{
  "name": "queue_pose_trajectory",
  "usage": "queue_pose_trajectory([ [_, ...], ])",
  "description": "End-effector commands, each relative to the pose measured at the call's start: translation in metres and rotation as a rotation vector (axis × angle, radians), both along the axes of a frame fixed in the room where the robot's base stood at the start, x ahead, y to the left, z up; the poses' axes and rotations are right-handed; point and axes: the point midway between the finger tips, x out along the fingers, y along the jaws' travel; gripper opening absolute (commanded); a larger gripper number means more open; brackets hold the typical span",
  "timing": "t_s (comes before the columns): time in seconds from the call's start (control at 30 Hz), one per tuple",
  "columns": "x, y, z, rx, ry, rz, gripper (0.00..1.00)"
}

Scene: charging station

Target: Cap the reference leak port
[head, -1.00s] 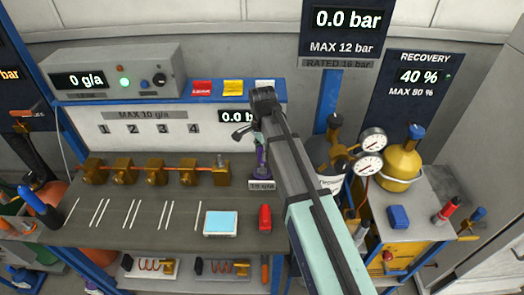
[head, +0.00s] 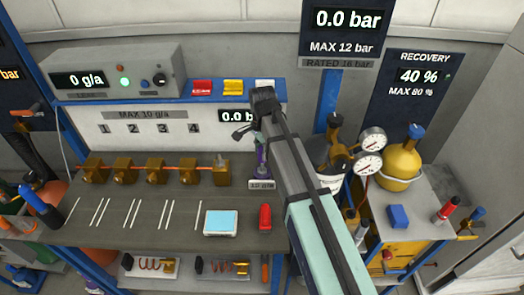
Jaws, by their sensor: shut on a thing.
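The reference leak (head: 262,158), a slim purple upright piece, stands behind a small label plate (head: 262,185) at the right end of the bench. My arm covers its right side and top. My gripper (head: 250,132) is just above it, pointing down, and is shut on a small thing. The fingers and arm hide that thing, so I cannot tell its shape or whether it touches the port. The label plate's text is too small to read surely.
Brass valve blocks (head: 156,170) line the bench to the left. A blue-screened device (head: 221,223) and a red object (head: 265,217) lie in front. Gauges (head: 370,153) and a yellow cylinder (head: 401,165) stand at right.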

Motion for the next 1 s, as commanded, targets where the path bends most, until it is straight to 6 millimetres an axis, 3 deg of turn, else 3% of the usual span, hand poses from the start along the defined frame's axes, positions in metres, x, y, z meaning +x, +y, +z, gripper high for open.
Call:
queue_pose_trajectory([
  [1.0, -0.0002, -0.0001, -0.0079, -0.001, 0.001, 0.0, 0.11],
])
